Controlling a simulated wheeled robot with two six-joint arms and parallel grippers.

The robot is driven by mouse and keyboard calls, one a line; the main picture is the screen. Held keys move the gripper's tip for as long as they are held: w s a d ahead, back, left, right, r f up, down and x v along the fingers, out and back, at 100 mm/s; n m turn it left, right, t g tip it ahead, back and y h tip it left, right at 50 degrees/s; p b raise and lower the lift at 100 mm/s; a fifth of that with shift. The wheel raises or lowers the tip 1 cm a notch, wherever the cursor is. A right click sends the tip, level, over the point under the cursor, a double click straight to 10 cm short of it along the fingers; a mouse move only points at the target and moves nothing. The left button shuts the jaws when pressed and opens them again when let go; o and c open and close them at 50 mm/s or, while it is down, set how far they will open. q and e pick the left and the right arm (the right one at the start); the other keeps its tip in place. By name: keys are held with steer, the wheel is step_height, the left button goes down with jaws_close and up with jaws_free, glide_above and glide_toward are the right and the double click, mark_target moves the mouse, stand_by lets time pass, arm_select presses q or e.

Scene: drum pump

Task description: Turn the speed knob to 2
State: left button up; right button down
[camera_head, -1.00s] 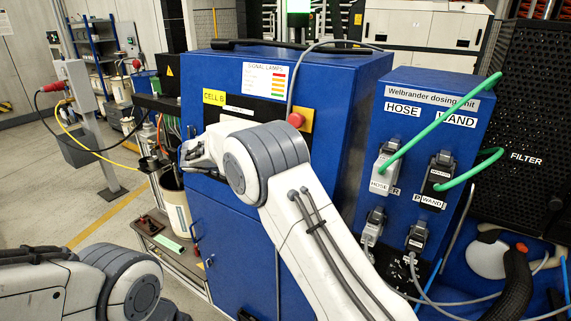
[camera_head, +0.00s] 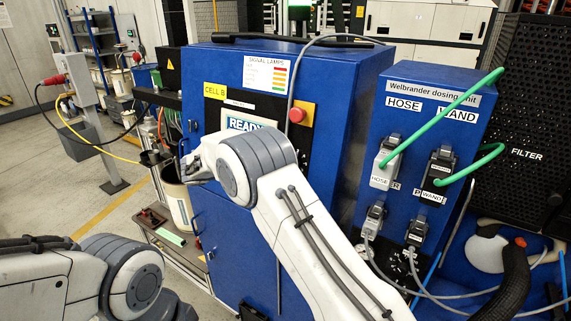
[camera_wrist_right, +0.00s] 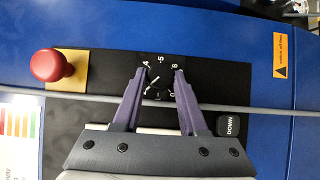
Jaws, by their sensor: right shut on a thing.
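The speed knob (camera_wrist_right: 158,80) is black, on a dial with white numbers, and sits between my right gripper's fingertips in the right wrist view. My right gripper (camera_wrist_right: 161,76) has purple fingers and is shut on the knob from both sides. The marks 4, 5, 6, 0 and 1 show around it; the left finger covers the side between 4 and 1. A white pointer line shows on the knob, slanting toward that covered side; I cannot read its exact value. In the head view my right arm hides the knob. My left gripper is out of view.
A red button (camera_wrist_right: 52,66) on a yellow plate is left of the knob. A READY display (camera_head: 247,124) shows above my right arm on the blue cabinet (camera_head: 325,85).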

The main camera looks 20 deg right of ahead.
steer(key=shift+c, duration=2.3)
jaws_free()
steer(key=shift+a, duration=0.15)
steer(key=a+r+b, duration=0.1)
steer(key=a+b, duration=0.2)
steer(key=a, duration=0.7)
steer(key=shift+s+r, duration=0.25)
steer(key=shift+s, duration=0.15)
